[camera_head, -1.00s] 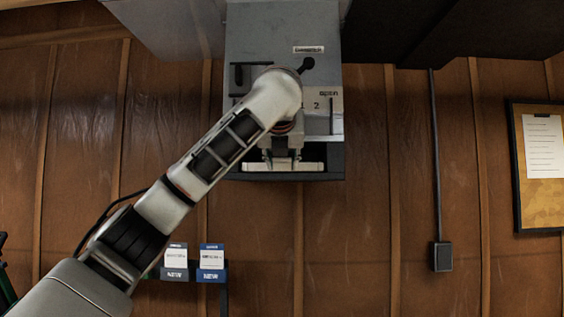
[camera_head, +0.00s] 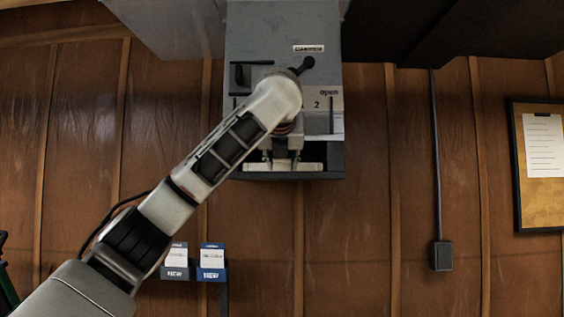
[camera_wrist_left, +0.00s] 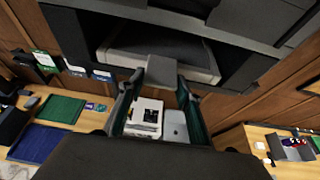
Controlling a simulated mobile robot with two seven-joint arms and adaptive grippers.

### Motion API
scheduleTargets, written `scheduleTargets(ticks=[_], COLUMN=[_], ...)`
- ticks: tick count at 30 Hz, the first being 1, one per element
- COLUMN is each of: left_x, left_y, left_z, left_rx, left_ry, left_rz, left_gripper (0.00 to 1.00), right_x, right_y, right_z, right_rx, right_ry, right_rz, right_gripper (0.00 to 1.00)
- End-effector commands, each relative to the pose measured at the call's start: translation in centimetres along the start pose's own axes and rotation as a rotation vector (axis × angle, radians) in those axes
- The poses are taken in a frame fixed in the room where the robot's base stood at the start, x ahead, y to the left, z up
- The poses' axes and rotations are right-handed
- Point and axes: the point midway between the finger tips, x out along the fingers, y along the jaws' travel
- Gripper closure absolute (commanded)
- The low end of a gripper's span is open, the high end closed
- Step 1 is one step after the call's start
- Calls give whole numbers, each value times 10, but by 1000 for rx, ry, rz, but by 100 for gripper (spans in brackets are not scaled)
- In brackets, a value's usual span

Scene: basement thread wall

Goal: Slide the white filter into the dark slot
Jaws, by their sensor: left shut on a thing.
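The white filter (camera_head: 310,167) shows as a pale bar in the low opening of the grey wall unit (camera_head: 285,40). In the left wrist view the filter (camera_wrist_left: 212,72) has a white frame around a dark panel, with a grey tab (camera_wrist_left: 161,71) at its near edge. It lies at the mouth of the dark slot (camera_wrist_left: 75,32), with dark space on both sides. How deep it sits is hard to tell. My left gripper (camera_head: 281,161) is in front of the opening, shut on the filter at its tab. My forearm hides part of the unit's face. My right gripper is out of view.
Two small box holders, grey (camera_head: 175,273) and blue (camera_head: 211,273), hang on the wood-panelled wall at lower left. A dark conduit box (camera_head: 441,256) and a pinboard (camera_head: 541,190) are on the right. The wall below the unit is clear.

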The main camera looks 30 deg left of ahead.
Motion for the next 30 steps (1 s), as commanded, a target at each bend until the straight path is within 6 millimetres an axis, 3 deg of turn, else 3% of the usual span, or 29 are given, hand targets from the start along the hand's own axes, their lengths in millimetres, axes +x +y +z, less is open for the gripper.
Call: scheduleTargets(ticks=[3,4,6,20,30], left_x=[0,0,0,-8,-73], left_y=[0,0,0,-1,-1], left_z=[0,0,0,0,1], left_rx=[0,0,0,2,2], left_ry=[0,0,0,0,-5], left_rz=[-1,-1,-1,-2,-2], left_gripper=[89,63,46,46,46], right_x=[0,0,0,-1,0], right_y=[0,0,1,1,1], right_z=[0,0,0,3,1], right_rx=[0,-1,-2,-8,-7], right_ry=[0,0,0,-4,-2], right_rz=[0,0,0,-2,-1], right_gripper=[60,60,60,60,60])
